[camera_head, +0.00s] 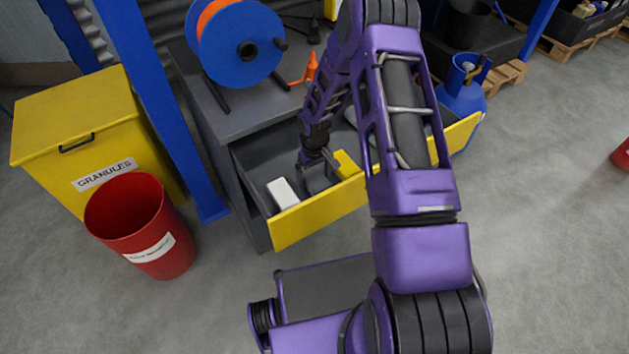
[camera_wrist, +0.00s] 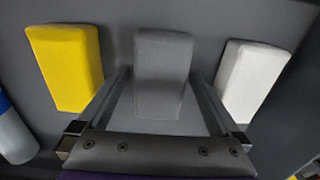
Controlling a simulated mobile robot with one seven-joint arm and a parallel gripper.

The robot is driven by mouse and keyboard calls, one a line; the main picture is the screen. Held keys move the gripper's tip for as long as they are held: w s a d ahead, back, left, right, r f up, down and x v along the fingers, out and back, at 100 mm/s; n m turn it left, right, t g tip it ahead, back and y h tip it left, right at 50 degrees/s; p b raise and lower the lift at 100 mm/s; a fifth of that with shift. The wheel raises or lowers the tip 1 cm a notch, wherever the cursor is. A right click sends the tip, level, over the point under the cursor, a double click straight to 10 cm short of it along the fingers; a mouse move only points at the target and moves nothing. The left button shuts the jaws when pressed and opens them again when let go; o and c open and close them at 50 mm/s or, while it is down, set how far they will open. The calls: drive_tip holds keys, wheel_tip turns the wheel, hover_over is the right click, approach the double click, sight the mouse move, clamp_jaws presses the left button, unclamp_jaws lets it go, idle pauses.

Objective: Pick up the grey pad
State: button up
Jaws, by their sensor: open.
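The grey pad (camera_wrist: 163,75) is a dark grey block in the middle of the wrist view, lying on the floor of an open drawer. In the head view the pad (camera_head: 316,180) shows in part below my gripper. My gripper (camera_wrist: 163,95) is open, with one finger on each side of the pad and gaps visible between fingers and pad. In the head view my gripper (camera_head: 314,160) reaches down into the drawer (camera_head: 318,210). Whether the fingertips touch the drawer floor I cannot tell.
A yellow block (camera_wrist: 66,66) lies left of the pad and a white block (camera_wrist: 251,80) right, each close to a finger. The yellow-fronted drawer's walls surround the gripper. A blue cable reel (camera_head: 238,45) stands on the bench above. A red bin (camera_head: 142,225) and a yellow granules box (camera_head: 85,135) stand left.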

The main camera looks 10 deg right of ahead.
sight(315, 177)
drive_tip(key=c, duration=1.3)
drive_tip(key=shift+o, duration=0.2)
wheel_tip(315, 177, up, 10)
drive_tip(key=shift+r+p, duration=0.1)
drive_tip(key=shift+p, duration=0.5)
